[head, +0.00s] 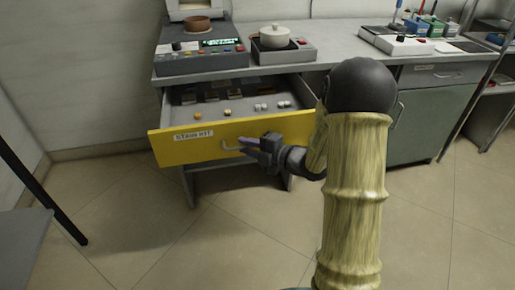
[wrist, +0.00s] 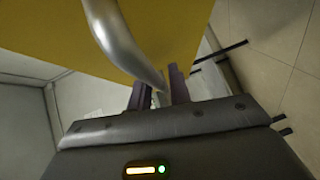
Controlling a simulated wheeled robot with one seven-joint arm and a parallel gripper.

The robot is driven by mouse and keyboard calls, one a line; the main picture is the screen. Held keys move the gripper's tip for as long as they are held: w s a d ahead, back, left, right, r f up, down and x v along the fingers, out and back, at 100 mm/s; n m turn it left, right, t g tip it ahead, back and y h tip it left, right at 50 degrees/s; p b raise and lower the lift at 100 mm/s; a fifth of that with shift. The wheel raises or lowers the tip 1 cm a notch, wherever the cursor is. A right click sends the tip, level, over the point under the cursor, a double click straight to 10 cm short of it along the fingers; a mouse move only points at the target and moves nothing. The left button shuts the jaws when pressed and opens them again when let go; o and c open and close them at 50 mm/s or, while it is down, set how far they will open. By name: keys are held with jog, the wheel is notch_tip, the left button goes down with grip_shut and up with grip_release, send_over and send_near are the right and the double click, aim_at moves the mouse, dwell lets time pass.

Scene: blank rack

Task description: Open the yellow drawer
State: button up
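The yellow drawer (head: 228,138), labelled "STAIN KIT", is pulled well out from under the grey bench in the head view. Its front also fills the top of the wrist view (wrist: 190,30). A curved metal handle (head: 232,148) sits on the front; in the wrist view the handle (wrist: 118,42) runs down between my fingertips. My gripper (head: 256,146) is at the right part of the handle. In the wrist view its two fingers (wrist: 158,88) stand close together, one on each side of the bar, and look shut on it. The exact contact is partly hidden.
Several small knobs and dark compartments (head: 215,95) show inside the drawer. The bench top (head: 335,50) holds a console (head: 200,58) and a white pot (head: 274,37) on a heater. A green cabinet (head: 430,115) stands right. Tiled floor (head: 120,210) in front is clear.

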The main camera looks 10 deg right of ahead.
jog(key=p+v, duration=0.3)
jog(key=v, duration=1.4)
jog(key=shift+s, duration=0.2)
jog(key=shift+w+d, duration=0.1)
jog(key=shift+w, duration=0.05)
